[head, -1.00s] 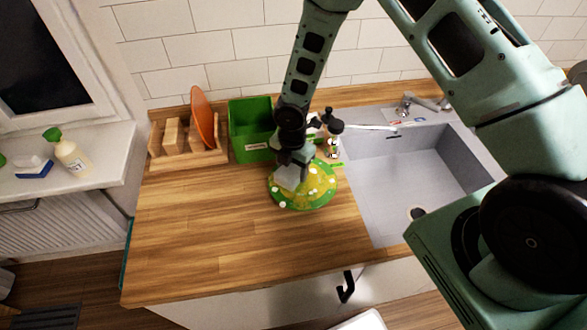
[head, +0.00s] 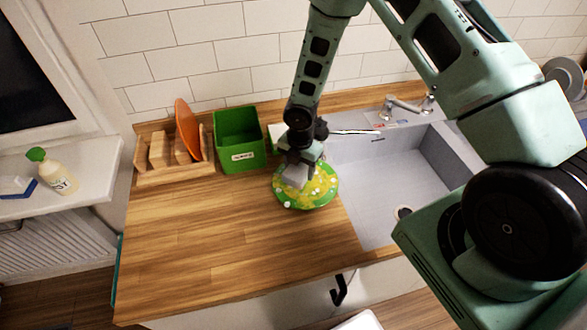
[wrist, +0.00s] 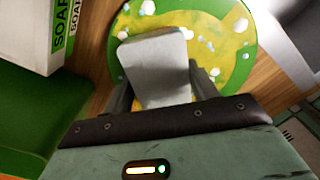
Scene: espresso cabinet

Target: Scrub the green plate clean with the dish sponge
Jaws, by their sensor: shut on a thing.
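The green plate (head: 322,187) lies on the wooden counter just left of the sink. A yellow smear and several white foam blobs cover much of it, and it also shows in the wrist view (wrist: 238,62). My gripper (head: 297,170) is over the plate, pointing down. It is shut on a pale grey block, which I take for the dish sponge (wrist: 155,62); it also shows in the head view (head: 293,177). The sponge is over the plate's left part and looks in contact, though its underside is hidden. The gripper hides the plate's back left part.
A green bin (head: 240,140) stands behind and left of the plate. A wooden rack (head: 175,174) holds an orange plate (head: 187,130). A white soap box (wrist: 38,35) is close to my gripper. The sink (head: 395,180) is at right. The front counter is clear.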

